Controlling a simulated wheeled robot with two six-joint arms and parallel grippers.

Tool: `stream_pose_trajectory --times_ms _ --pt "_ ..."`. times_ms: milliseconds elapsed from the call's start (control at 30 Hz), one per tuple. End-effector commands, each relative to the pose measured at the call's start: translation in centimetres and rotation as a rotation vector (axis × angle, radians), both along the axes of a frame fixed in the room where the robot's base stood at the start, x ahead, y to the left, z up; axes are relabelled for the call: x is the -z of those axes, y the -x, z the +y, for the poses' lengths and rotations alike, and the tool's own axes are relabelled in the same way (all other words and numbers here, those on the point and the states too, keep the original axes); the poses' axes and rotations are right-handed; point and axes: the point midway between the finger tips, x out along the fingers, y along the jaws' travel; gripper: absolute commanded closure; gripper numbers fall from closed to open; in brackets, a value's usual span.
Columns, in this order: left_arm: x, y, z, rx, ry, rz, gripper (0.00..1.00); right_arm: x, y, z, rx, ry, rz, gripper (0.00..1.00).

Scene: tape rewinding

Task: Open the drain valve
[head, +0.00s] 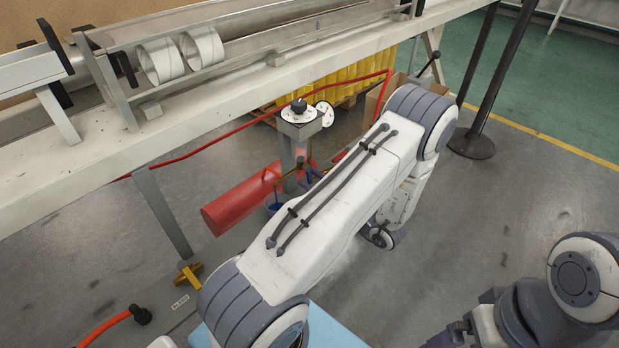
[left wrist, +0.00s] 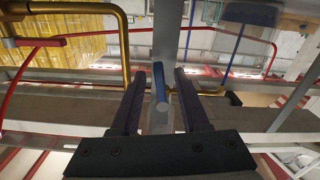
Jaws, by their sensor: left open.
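In the left wrist view my left gripper (left wrist: 169,70) is open, with its two dark fingers reaching forward. A blue valve handle (left wrist: 160,84) shows between the fingers, in line with the gap. I cannot tell whether a finger touches it. A brass pipe (left wrist: 212,92) runs to the right beside the handle.
A metal post (head: 287,160) carries a box with a black knob (head: 299,105). A white bench frame (head: 100,152) runs above, with a red hose (head: 225,137) below it. Open floor lies at the right.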

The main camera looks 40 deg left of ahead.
Motion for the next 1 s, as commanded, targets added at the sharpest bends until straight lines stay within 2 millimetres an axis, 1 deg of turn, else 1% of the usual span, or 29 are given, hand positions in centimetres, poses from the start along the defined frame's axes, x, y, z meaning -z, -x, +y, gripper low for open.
stream_pose_trajectory --times_ms 33,200,300,433,600,1000 --pt "-0.1 0.0 -1.0 0.006 0.000 0.000 0.55 -0.2 0.0 0.0 0.000 0.000 0.000 0.00" --pt "-0.1 0.2 -4.5 0.008 0.001 0.000 0.55 -0.6 0.0 0.0 0.000 0.000 0.000 0.00" --pt "-0.1 0.4 -6.4 0.006 0.000 0.001 0.55 -0.8 0.0 0.0 0.000 0.000 0.000 0.00" --pt "0.0 0.6 -8.1 0.004 -0.001 0.000 0.55 -0.9 0.0 0.0 0.000 0.000 0.000 0.00" --pt "0.0 0.7 -9.2 0.002 0.000 0.000 0.55 -1.0 0.0 0.0 0.000 0.000 0.000 0.00" --pt "0.0 0.7 -9.2 0.001 0.000 0.001 0.55 -1.0 0.0 0.0 0.000 0.000 0.000 0.00"
